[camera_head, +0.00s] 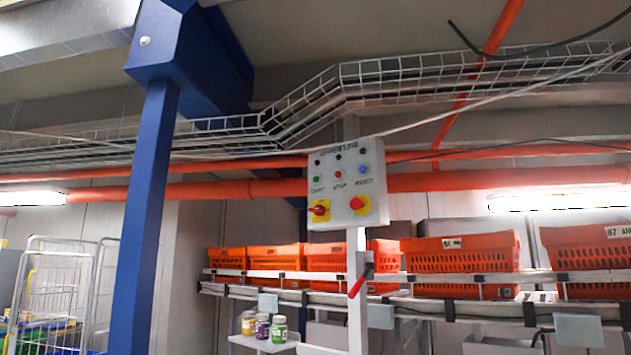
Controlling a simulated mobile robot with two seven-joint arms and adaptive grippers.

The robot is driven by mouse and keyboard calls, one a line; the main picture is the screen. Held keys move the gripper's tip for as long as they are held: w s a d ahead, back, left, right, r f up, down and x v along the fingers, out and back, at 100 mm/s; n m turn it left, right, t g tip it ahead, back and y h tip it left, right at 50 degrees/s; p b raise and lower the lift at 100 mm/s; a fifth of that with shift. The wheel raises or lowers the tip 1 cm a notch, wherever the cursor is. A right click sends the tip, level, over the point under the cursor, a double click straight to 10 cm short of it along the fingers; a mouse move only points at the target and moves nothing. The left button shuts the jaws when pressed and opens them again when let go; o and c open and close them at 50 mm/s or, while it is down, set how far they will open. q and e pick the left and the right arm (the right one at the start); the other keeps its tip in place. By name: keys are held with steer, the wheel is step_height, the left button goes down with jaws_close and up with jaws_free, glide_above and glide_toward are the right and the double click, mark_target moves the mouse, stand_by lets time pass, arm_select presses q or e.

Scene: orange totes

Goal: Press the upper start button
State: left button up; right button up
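A light grey control panel (345,187) is mounted on a white post, near the middle of the head view. A small green button (316,178) is at its left, above a label that seems to read START. A red button (338,174) and a blue button (361,169) sit to its right in the same row. Above them is a row of small dark round parts. Below are a red switch on yellow (320,209) and a red mushroom button on yellow (357,204). Neither gripper is in view, and nothing covers the panel.
Orange totes (460,253) stand on a conveyor (440,308) behind the post. A red handle (360,281) juts from the post (356,325). Several jars (279,329) stand on a small shelf. A blue column (146,220) and a wire cage cart (57,290) are at left.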

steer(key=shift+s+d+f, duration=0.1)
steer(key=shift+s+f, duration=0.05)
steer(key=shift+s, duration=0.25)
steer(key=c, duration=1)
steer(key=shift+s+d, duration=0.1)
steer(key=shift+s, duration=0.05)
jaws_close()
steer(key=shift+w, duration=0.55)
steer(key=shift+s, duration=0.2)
